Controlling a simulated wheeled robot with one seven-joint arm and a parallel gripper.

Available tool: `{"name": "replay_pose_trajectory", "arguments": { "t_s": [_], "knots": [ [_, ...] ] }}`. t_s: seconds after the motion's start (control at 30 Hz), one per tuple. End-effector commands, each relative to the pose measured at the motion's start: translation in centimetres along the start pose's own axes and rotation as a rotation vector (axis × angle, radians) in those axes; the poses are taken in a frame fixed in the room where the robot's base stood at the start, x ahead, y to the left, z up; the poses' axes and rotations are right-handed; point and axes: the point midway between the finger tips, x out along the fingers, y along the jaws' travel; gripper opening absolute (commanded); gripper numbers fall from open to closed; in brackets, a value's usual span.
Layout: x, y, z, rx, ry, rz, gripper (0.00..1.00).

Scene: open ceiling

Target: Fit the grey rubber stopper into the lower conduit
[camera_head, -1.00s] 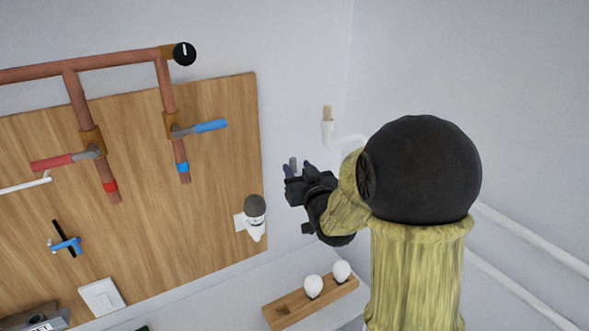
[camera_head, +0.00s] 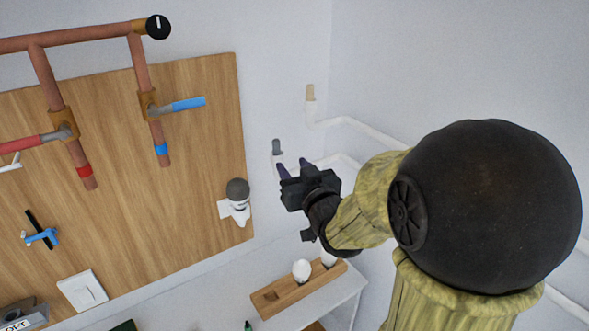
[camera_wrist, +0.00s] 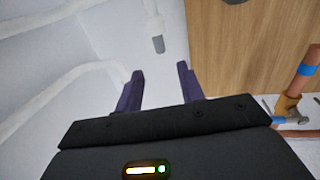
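The grey rubber stopper (camera_head: 277,147) stands upright at the open end of the lower white conduit (camera_head: 276,159). In the wrist view the stopper (camera_wrist: 158,44) sits in line with the conduit's end (camera_wrist: 153,20), with much of its grey body showing; how deep it sits I cannot tell. My gripper (camera_head: 292,166) is just right of and below the stopper in the head view. In the wrist view its two dark purple fingers (camera_wrist: 160,68) are apart with nothing between them, and the stopper lies a little beyond their tips.
The upper conduit (camera_head: 311,114) ends in a tan plug (camera_head: 310,92). A wooden board (camera_head: 200,130) carries copper pipes, a blue-handled valve (camera_head: 187,104) and a grey-topped white fitting (camera_head: 237,200). A wooden holder (camera_head: 290,292) with white round pieces stands below. The wall around my gripper is otherwise clear.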

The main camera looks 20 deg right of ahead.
Motion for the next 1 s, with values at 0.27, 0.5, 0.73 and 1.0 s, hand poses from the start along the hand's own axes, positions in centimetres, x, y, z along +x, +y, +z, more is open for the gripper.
{"name": "replay_pose_trajectory", "arguments": {
  "t_s": [0.27, 0.5, 0.73, 1.0],
  "knots": [
    [0.0, 0.0, 0.0, 0.0, 0.0, 0.0, 0.38],
    [-0.1, 0.1, 1.5, 0.002, -0.074, 0.019, 0.38],
    [-2.2, 0.2, 8.3, 0.008, -0.412, 0.083, 0.38],
    [-8.8, -1.0, 16.1, 0.036, -0.894, 0.122, 0.38]
  ]
}}
